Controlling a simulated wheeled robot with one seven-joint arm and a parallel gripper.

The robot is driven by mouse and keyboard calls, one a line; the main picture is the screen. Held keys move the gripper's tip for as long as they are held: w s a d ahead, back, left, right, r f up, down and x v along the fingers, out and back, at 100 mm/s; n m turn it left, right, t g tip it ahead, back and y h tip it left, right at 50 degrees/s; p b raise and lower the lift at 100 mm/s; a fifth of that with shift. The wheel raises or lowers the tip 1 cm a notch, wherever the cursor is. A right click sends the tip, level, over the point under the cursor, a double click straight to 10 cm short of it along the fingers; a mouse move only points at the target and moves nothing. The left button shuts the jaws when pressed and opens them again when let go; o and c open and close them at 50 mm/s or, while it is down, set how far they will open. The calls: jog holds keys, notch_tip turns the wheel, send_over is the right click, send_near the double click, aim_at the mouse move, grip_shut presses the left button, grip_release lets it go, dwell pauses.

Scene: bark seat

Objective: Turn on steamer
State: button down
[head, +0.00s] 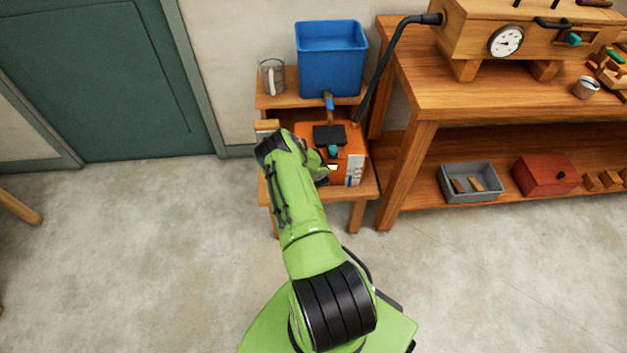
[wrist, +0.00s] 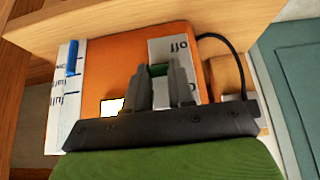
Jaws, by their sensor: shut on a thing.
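The steamer (head: 343,136) is an orange box on a small wooden stand, with a black part and a teal piece on top. The fingers hide part of the plate. In the head view my gripper (head: 322,172) is at the steamer's front, mostly hidden by my arm. A bright white patch (wrist: 111,106) shows beside the fingers.
A white gauge panel (wrist: 64,98) with a blue mark is on the steamer's side. A blue bin (head: 331,62) and a glass jar (head: 271,76) stand behind. A black hose (head: 381,75) rises to a wooden box (head: 470,42) on the workbench at right. Floor in front is clear.

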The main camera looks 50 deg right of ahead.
dwell(0.3)
jog(key=c, duration=1)
grip_release()
jog(key=shift+o, duration=0.2)
jog(key=p+v, duration=0.5)
jog(key=v, duration=1)
jog(key=shift+r, duration=0.3)
jog(key=shift+s+a, duration=0.1)
